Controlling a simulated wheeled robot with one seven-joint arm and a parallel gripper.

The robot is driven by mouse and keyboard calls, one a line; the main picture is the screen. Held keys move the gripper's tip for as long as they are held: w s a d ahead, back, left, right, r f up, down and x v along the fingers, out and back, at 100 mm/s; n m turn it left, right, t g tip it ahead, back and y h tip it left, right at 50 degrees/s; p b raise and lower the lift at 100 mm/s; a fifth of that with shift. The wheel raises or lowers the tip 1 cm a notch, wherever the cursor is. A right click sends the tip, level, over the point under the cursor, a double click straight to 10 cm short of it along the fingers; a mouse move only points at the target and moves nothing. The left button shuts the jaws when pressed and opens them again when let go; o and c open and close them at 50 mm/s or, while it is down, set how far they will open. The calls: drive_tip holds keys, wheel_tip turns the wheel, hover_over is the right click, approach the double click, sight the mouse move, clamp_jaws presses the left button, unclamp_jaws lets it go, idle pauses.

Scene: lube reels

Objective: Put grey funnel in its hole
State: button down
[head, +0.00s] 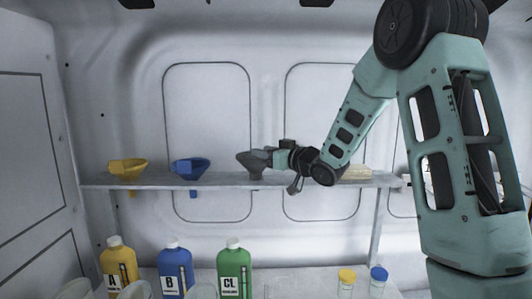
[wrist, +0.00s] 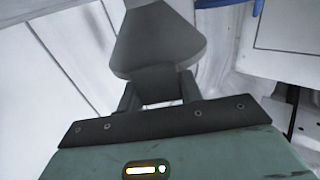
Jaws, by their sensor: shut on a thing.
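The grey funnel (head: 251,160) is at the right of the blue funnel, at the height of the shelf (head: 230,182). My gripper (head: 268,157) is shut on the grey funnel from its right side. In the wrist view the grey funnel (wrist: 158,45) sits between the fingers (wrist: 154,88). Its lower end is close to the shelf top in the head view. I cannot tell whether its spout is in a hole, and the hole itself is hidden.
A yellow funnel (head: 127,168) and a blue funnel (head: 190,168) sit in the shelf, spouts showing below. Yellow (head: 119,265), blue (head: 175,270) and green (head: 234,270) bottles stand underneath. A pale flat object (head: 356,172) lies on the shelf's right part.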

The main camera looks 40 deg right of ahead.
drive_tip(key=shift+f, duration=0.25)
drive_tip(key=c, duration=0.9)
unclamp_jaws()
drive_tip(key=shift+c, duration=0.2)
drive_tip(key=shift+r, duration=0.15)
drive_tip(key=shift+r+p, duration=0.3)
drive_tip(key=s+d+b, duration=0.2)
drive_tip(key=s+b, duration=0.1)
drive_tip(key=s, duration=0.8)
drive_tip(key=shift+s+d+r+b, duration=0.15)
drive_tip(key=shift+s+r+b, duration=0.05)
drive_tip(key=shift+s+b, duration=0.2)
